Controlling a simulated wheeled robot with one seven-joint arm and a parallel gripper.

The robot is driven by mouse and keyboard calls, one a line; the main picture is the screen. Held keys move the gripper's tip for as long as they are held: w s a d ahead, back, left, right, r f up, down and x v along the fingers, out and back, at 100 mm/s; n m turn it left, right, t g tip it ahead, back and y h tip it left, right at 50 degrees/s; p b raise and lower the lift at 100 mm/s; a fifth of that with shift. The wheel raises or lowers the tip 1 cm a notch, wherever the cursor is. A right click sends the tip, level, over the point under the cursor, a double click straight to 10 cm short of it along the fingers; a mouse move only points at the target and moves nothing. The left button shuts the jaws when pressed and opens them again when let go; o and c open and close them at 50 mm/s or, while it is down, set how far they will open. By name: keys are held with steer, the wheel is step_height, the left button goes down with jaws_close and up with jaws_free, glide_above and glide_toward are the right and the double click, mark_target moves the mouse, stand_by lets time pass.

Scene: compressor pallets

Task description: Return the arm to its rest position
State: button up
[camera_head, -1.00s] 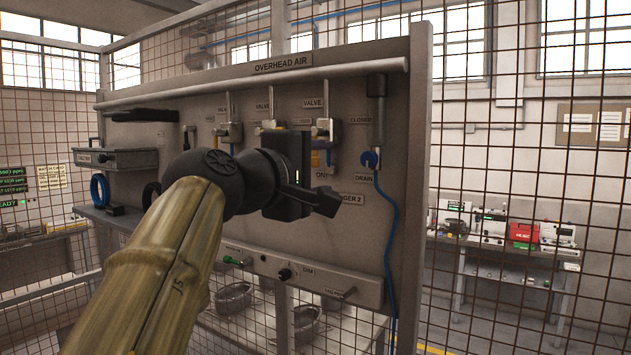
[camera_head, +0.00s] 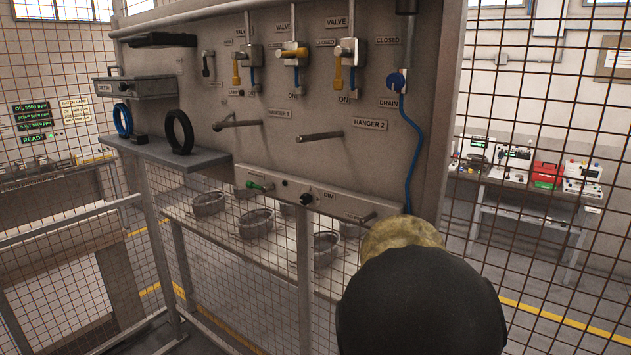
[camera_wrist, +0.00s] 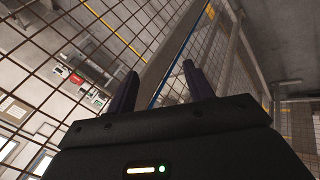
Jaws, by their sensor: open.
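My gripper (camera_wrist: 158,92) shows in the wrist view with its two dark fingers spread apart and nothing between them. Beyond the fingers are the panel's edge, the blue hose and wire mesh, all tilted in that view. In the head view my arm is folded low at the bottom right, with a black rounded joint in front. The gripper itself is not visible there.
The grey overhead air panel (camera_head: 340,180) carries several valves, two hanger pegs (camera_head: 320,137) and a blue drain hose (camera_head: 413,150). A shelf (camera_head: 165,152) holds black and blue rings. Wire mesh (camera_head: 540,230) stands right; a bench (camera_head: 520,200) with a red case (camera_head: 546,175) lies behind it.

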steer(key=s+a+f+m+g+y, duration=0.1)
steer(key=s+a+f+m+y, duration=0.1)
steer(key=s+f, duration=0.3)
steer(key=s+a+f+m+g+y, duration=0.1)
steer(key=s+a+f, duration=0.3)
steer(key=s, duration=1)
step_height(320, 180, down, 2)
steer(key=shift+s+f+m+g+y, duration=0.1)
steer(key=shift+s+m+g+y, duration=0.15)
steer(key=shift+m+y, duration=0.5)
steer(key=shift+c, duration=0.2)
steer(key=c, duration=0.3)
steer(key=shift+w+d, duration=0.1)
steer(key=shift+w, duration=0.05)
